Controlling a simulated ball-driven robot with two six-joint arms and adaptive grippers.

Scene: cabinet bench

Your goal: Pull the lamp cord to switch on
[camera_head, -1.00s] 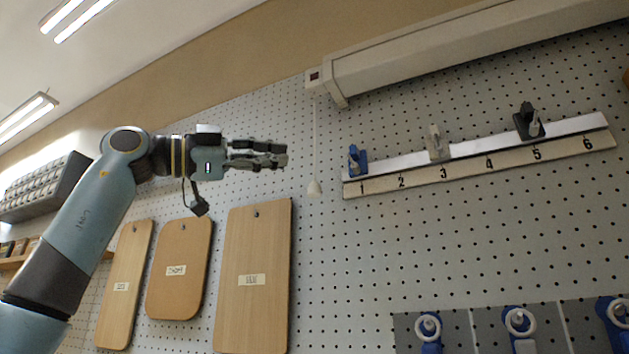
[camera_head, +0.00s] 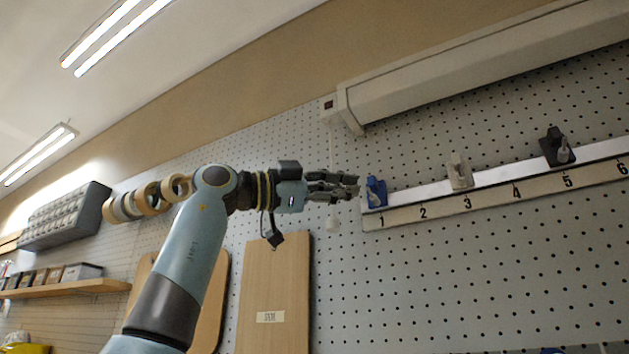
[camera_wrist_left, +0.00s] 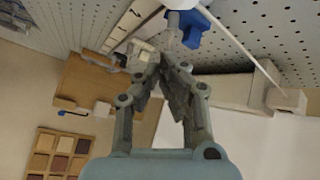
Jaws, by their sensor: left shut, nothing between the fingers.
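The lamp (camera_head: 480,65) is a long white housing high on the pegboard, with a small dark red switch at its left end. A thin pale cord (camera_head: 331,145) hangs from that end. My left gripper (camera_head: 354,186) is shut and empty. Its fingers point right and cross the cord's line, hiding part of it. The cord's white bell-shaped pull (camera_head: 333,224) shows just below the fingers; I cannot tell whether they touch the cord. In the left wrist view the shut fingers (camera_wrist_left: 163,62) meet at the centre. My right gripper is out of view.
A numbered rail (camera_head: 500,190) carries a blue clip (camera_head: 376,192) close to the left fingertips, plus a white clip (camera_head: 460,171) and a black clip (camera_head: 556,147). A wooden board (camera_head: 275,290) hangs below the gripper.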

